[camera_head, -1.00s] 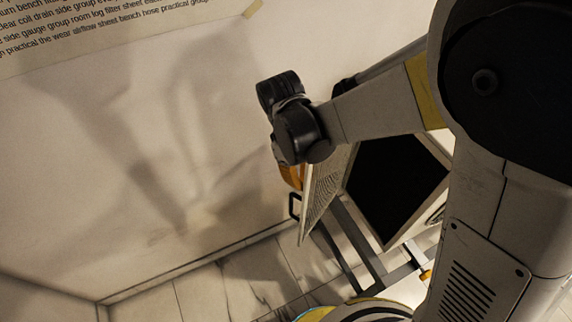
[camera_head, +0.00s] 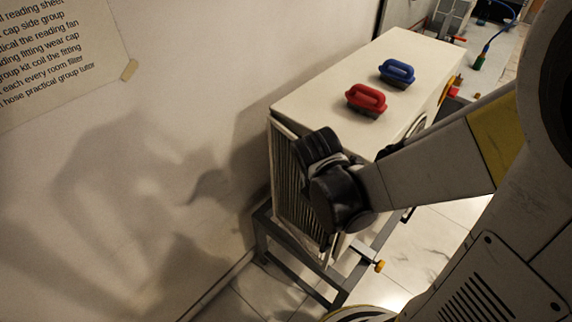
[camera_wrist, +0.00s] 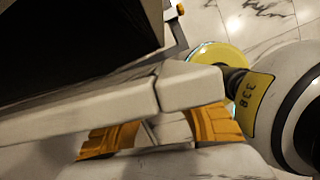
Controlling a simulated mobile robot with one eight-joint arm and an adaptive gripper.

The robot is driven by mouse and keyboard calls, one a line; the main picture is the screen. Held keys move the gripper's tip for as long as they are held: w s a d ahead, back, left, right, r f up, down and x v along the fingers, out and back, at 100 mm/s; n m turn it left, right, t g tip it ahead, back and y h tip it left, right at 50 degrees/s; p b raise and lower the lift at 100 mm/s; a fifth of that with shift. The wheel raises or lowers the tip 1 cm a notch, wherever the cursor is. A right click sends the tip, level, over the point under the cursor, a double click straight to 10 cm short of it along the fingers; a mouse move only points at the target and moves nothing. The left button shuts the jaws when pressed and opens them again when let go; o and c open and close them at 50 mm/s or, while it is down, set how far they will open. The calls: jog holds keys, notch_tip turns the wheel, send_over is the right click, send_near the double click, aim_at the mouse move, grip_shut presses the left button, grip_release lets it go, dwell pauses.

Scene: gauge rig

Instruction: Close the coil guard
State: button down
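The coil guard (camera_head: 284,172) is a pale-framed panel with fine vertical lines at the near left end of the white unit (camera_head: 330,88). A narrow dark gap shows along its top edge, so it looks slightly ajar. My wrist covers its right part. In the wrist view a pale panel edge (camera_wrist: 75,118), which I take to be the guard's, crosses the picture below a dark area. My gripper (camera_wrist: 165,132) shows two orange fingers standing well apart, partly hidden by this edge. I cannot tell whether they touch it. In the head view my wrist hides the fingers.
A red handled block (camera_head: 367,99) and a blue one (camera_head: 397,72) sit on top of the unit. The wall is close on the left. Tiled floor lies open at right.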

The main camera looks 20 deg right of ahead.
jog(key=shift+w+d, duration=0.3)
jog(key=shift+d, duration=0.4)
jog(key=shift+w+d, duration=0.3)
jog(key=shift+d, duration=0.45)
jog(key=shift+w+d, duration=0.3)
jog(key=shift+d, duration=0.4)
jog(key=shift+r, duration=0.1)
